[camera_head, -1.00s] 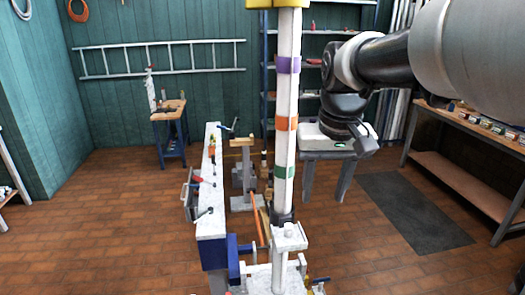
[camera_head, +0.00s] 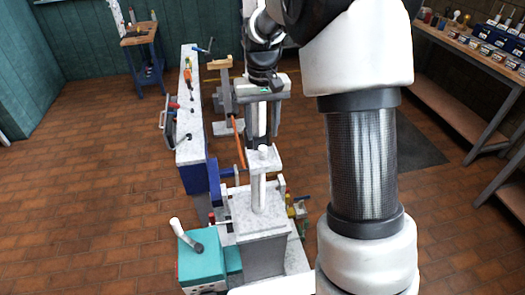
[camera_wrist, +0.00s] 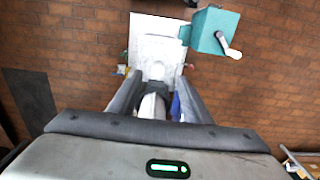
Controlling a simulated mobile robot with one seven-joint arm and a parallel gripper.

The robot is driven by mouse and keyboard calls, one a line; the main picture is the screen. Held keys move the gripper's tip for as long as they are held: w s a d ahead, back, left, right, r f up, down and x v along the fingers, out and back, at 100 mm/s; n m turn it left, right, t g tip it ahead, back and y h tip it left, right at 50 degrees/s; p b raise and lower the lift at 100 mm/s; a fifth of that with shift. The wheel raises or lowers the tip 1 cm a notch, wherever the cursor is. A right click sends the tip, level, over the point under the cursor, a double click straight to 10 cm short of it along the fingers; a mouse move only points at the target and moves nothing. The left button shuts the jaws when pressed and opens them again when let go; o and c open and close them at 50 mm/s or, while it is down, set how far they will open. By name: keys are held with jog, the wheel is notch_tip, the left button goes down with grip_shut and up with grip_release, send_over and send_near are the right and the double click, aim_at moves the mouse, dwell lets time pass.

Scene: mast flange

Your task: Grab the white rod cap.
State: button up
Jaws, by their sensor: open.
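What looks like the white rod cap (camera_head: 263,151) is a small white knob on top of a pale upright on the bench fixture in the head view. In the wrist view the white cap (camera_wrist: 156,70) shows between the finger ends, past a dark band. My gripper (camera_head: 261,138) points down behind the cap in the head view, its grey fingers apart. The wrist view also shows my gripper (camera_wrist: 161,79) open, with a white post (camera_wrist: 152,107) between its fingers. The fingers appear clear of the cap; the exact gap cannot be told.
A teal box with a white-handled crank (camera_head: 203,258) stands at front left; it is at upper right in the wrist view. A long pale beam (camera_head: 191,105) with tools and clamps runs beside the fixture. A workbench (camera_head: 470,45) stands at right. Brick floor is open at left.

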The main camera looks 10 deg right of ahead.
aim_at(263, 147)
jog(key=shift+w+d+f+p, duration=0.1)
jog(key=shift+w+f+p, duration=0.05)
jog(key=shift+f, duration=1.6)
jog(key=shift+w+d+f+p, duration=0.1)
jog(key=shift+f+p, duration=0.05)
jog(key=shift+f, duration=1.6)
jog(key=c, duration=1.1)
